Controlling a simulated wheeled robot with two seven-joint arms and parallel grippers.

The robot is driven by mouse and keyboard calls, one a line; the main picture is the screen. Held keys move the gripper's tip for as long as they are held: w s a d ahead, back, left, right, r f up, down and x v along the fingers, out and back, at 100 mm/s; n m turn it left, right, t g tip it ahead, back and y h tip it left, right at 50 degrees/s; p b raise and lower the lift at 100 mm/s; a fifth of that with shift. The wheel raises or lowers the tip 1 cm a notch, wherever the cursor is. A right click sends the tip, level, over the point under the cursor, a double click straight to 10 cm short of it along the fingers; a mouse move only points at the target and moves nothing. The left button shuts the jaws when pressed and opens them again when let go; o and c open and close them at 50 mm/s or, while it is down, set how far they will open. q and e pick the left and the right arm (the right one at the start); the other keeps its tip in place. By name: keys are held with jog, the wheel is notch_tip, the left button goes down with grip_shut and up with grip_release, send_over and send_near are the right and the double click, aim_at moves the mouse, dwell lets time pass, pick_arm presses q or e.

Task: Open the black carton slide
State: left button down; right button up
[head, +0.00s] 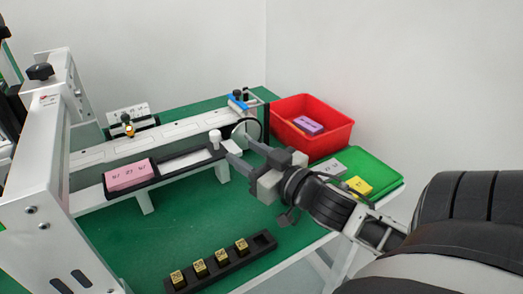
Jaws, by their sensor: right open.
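The black carton slide (158,178) lies along the front of the white machine. A pink carton (128,176) sits in its left part, and its right part shows a pale, empty-looking surface. A white round knob (215,136) stands at the slide's right end. My right gripper (238,150) reaches in from the right, its two fingers apart and pointing left toward the knob. The fingertips are just right of the knob, and I cannot tell whether one touches it. My left gripper does not show clearly anywhere.
A red bin (340,128) with cartons stands at the back right. A green tray (388,180) holds a grey and a yellow block. A black rack (232,262) with several yellow-and-black blocks lies in front. The green table (185,228) is bare between rack and slide.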

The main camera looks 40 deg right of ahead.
jog(key=shift+s, duration=1.8)
